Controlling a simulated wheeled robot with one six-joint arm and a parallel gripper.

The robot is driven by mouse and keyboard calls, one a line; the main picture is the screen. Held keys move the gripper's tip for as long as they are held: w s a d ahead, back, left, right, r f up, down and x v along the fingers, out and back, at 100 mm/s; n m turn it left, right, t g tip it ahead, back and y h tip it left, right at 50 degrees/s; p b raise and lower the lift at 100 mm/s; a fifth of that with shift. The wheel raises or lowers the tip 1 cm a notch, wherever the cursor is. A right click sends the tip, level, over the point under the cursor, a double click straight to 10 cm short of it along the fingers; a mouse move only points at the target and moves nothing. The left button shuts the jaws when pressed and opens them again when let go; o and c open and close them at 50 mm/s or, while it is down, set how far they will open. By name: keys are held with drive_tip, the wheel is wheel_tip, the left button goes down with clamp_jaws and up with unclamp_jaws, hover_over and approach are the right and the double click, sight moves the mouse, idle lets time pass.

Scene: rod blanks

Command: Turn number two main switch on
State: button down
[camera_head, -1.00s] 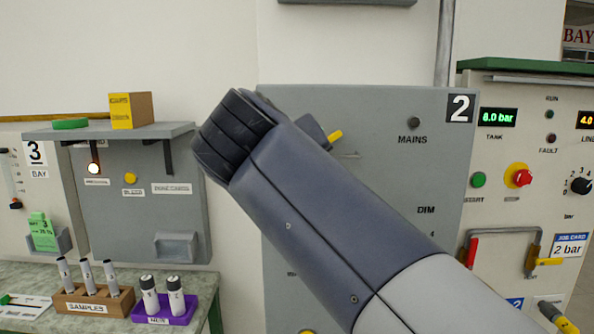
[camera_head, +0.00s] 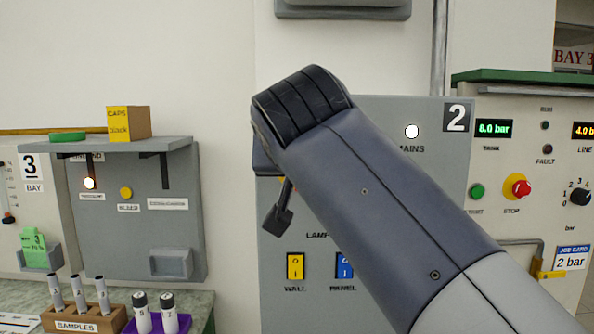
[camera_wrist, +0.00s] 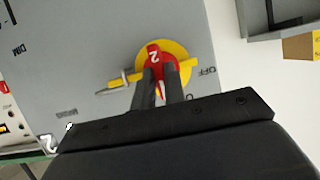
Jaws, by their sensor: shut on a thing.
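The number two main switch (camera_wrist: 153,57) is a red rotary handle marked 2 on a yellow disc, seen in the wrist view. My gripper (camera_wrist: 163,76) is shut on the red handle, one dark finger on each side. An OFF label (camera_wrist: 207,71) is right of the disc. A thin metal and yellow piece (camera_wrist: 116,83) sticks out at the disc's left. In the head view my arm hides the switch. The MAINS lamp (camera_head: 411,131) on the grey panel (camera_head: 452,165) marked 2 glows white.
Yellow WALL (camera_head: 295,267) and blue PANEL (camera_head: 344,266) switches sit low on the same panel. A pressure panel with a red STOP button (camera_head: 518,187) is at right. A shelf (camera_head: 110,145) with a box (camera_head: 128,123) juts out at left, above sample rods (camera_head: 78,292).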

idle(0.4)
drive_tip(key=c, duration=1.5)
unclamp_jaws()
drive_tip(key=shift+o, duration=0.2)
drive_tip(key=v, duration=1)
drive_tip(key=shift+s+r, duration=0.2)
drive_tip(key=shift+s, duration=0.15)
drive_tip(key=x, duration=1)
drive_tip(key=shift+w+f, duration=0.2)
drive_tip(key=shift+w, duration=0.15)
